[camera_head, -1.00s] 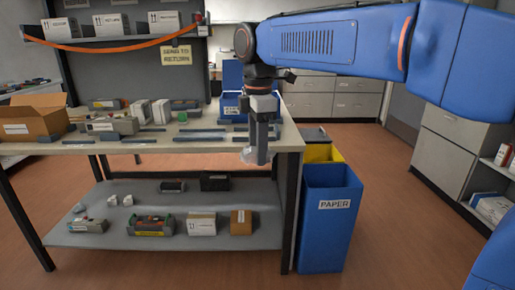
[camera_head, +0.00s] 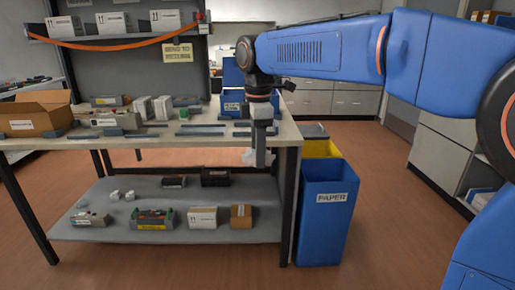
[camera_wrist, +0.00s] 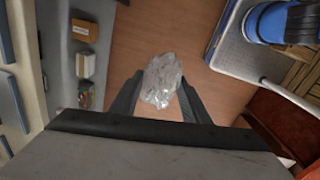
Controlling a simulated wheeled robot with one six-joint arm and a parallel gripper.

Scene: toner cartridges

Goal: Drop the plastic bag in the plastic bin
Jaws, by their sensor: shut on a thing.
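A crumpled clear plastic bag (camera_wrist: 162,80) is pinched between the two fingers of my gripper (camera_wrist: 159,76) in the wrist view. In the head view my gripper (camera_head: 261,160) points down by the workbench's front right corner, with part of the pale bag (camera_head: 249,157) showing at its left. A blue bin (camera_head: 325,215) labelled PAPER stands just right of the bench. A yellow bin (camera_head: 321,149) is behind it, and a grey-topped bin (camera_head: 312,131) is behind that. No plastic label is readable. My gripper is left of the bins, not over them.
The workbench (camera_head: 190,150) holds cartridges, an open cardboard box (camera_head: 33,115) and a blue crate (camera_head: 233,105). Its lower shelf (camera_head: 180,228) bears boxes and cartridges. Drawer cabinets stand behind and at right. The floor (camera_head: 390,200) right of the bins is clear.

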